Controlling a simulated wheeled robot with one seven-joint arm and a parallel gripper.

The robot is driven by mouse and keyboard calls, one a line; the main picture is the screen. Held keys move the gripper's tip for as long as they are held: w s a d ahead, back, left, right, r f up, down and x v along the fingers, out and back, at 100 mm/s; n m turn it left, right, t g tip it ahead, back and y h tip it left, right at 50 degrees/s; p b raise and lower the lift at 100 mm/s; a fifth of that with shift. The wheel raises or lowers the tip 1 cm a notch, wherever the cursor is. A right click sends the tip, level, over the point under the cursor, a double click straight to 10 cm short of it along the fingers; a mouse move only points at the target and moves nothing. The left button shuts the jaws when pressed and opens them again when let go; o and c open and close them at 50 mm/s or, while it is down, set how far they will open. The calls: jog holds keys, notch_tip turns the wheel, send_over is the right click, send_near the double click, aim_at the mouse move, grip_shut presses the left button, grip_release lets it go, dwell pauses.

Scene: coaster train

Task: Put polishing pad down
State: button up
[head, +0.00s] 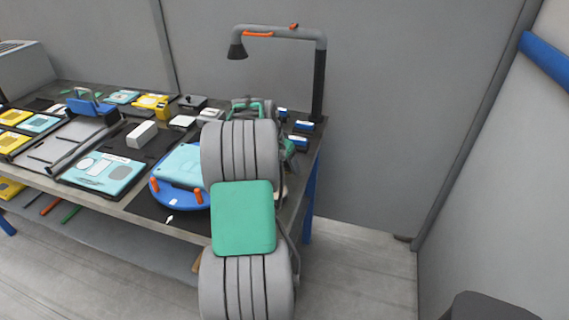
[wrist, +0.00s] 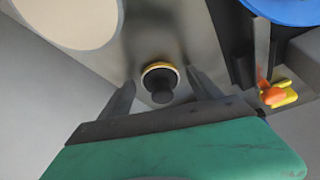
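A small round pad with a black knob and a yellow rim (wrist: 160,78), likely the polishing pad, shows in the wrist view on or just above the grey tabletop (wrist: 185,30). My gripper (wrist: 160,82) has its two grey fingers apart, one on each side of the pad. A gap shows between the pad and each finger. The exact height of the fingertips over the table cannot be told. In the head view my grey and green arm hides the pad and the fingers.
A cream disc (wrist: 75,15) lies at upper left in the wrist view, and an orange and yellow piece (wrist: 280,95) at right. In the head view a blue round base (head: 168,196) stands left of my arm. A lamp post (head: 318,85) rises behind.

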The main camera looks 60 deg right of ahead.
jog(key=shift+r, duration=0.1)
jog(key=v, duration=1.2)
jog(key=w+a+n, duration=0.2)
jog(key=w+a, duration=0.1)
jog(key=a, duration=0.2)
jog(key=w+a+n+t, duration=0.1)
jog(key=w+a+n, duration=0.1)
jog(key=w+a, duration=0.1)
jog(key=w+a+r+n+t, duration=0.1)
jog(key=w+a+n, duration=0.1)
jog(key=a, duration=0.4)
jog(key=shift+w+a+b, duration=0.3)
jog(key=shift+w, duration=0.4)
jog(key=a+f+n+t+y, duration=0.3)
jog(key=a+n, duration=0.8)
jog(key=a, duration=1.7)
jog(key=s+a+f+n+y, duration=0.1)
jog(key=s+a+f+n, duration=0.3)
jog(key=a, duration=0.4)
jog(key=shift+s+a+g, duration=0.35)
jog(key=shift+s+g, duration=0.05)
jog(key=shift+f, duration=0.1)
jog(key=shift+c, duration=0.5)
